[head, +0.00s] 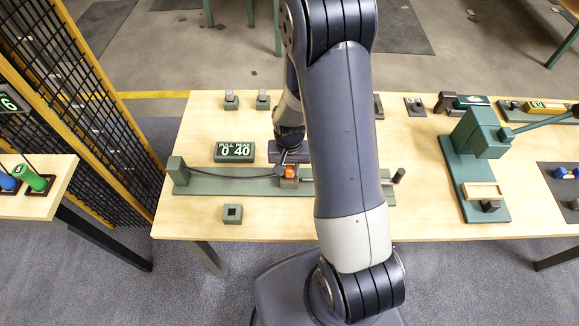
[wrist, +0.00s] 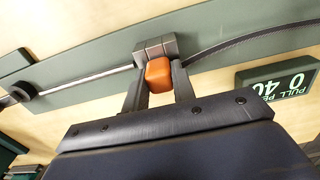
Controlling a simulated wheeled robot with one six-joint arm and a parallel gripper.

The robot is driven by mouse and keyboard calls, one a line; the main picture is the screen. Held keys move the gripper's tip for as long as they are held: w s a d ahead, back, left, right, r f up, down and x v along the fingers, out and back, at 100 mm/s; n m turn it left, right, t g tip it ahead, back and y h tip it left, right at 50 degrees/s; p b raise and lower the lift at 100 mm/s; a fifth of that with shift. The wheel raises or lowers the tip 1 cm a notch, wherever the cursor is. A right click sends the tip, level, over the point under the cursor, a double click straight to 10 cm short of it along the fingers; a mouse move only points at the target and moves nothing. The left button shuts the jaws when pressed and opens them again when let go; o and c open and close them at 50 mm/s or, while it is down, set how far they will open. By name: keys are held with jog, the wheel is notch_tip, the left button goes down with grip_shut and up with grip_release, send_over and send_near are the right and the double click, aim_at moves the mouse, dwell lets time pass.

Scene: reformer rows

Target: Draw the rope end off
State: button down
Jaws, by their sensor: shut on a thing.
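My gripper (head: 288,167) is over the long green board on the table. In the wrist view its two fingers (wrist: 159,84) are shut on an orange block (wrist: 158,70), one on each side. The block sits against a grey block (wrist: 154,47) on the green board (wrist: 95,68). A dark rope (wrist: 235,42) curves away from the grey block on one side, and a thin pale rod or line (wrist: 85,81) runs straight out on the other. In the head view the rope (head: 232,176) reaches a green post (head: 178,168) at the board's left end.
A display (head: 235,152) reading "PULL PEAK 0 40" stands behind the board. A small green socket block (head: 233,213) lies in front. A dark peg (head: 398,176) stands at the board's right end. A green press-like stand (head: 478,140) is further right. My arm hides the middle.

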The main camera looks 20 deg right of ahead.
jog(key=shift+r+p, duration=1.8)
jog(key=shift+r, duration=1)
